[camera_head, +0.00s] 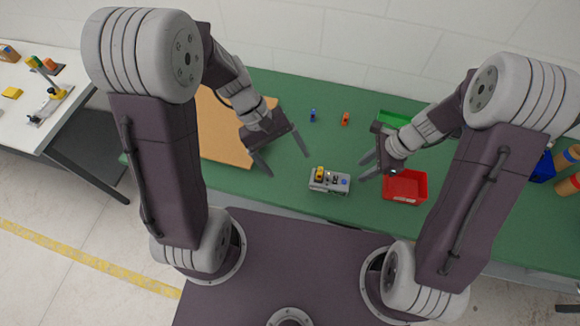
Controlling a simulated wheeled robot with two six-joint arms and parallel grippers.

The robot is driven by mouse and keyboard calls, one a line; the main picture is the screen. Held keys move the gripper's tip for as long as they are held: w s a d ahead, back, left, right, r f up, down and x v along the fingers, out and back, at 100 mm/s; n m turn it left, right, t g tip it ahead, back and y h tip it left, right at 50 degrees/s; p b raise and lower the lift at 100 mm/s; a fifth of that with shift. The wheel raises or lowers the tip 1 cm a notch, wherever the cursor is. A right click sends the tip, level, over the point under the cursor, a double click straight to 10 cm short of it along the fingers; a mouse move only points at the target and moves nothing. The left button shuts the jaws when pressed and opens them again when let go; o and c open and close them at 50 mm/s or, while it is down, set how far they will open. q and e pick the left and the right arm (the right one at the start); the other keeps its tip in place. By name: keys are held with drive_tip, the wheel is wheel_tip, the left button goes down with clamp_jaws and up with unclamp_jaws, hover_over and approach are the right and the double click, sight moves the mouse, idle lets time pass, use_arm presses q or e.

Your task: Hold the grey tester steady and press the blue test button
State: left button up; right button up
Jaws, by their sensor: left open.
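The grey tester (316,187) sits near the front edge of the green table. A yellow part and a small dark part are on its top, and the blue test button (343,182) is at its right end. My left gripper (282,159) is open and empty, up and to the left of the tester, apart from it. My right gripper (363,167) looks open, with its fingertips pointing left toward the tester's right end. It appears apart from the tester and the button.
A red bin (405,187) is just right of the tester, below my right gripper. A brown board (222,130) lies at the left. A small blue item (313,115), an orange item (345,119) and a green tray (396,117) are toward the back.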

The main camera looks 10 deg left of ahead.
use_arm(q)
drive_tip(key=w+d+f+n+h, duration=0.3)
drive_tip(key=w+n, duration=0.1)
drive_tip(key=w, duration=0.1)
drive_tip(key=n+t+h, duration=0.2)
drive_tip(key=n+h, duration=0.3)
drive_tip(key=n, duration=0.3)
approach(313, 176)
drive_tip(key=shift+d+f, duration=0.4)
drive_tip(key=shift+d, duration=0.1)
drive_tip(key=shift+d+f, duration=0.1)
drive_tip(key=shift+d, duration=0.2)
drive_tip(key=x, duration=0.8)
drive_tip(key=shift+d+f, duration=0.15)
drive_tip(key=shift+d, duration=0.1)
drive_tip(key=c, duration=1.7)
use_arm(e)
drive_tip(key=shift+w+f, duration=0.1)
drive_tip(key=shift+w, duration=0.15)
use_arm(q)
clamp_jaws()
use_arm(e)
drive_tip(key=c, duration=0.3)
clamp_jaws()
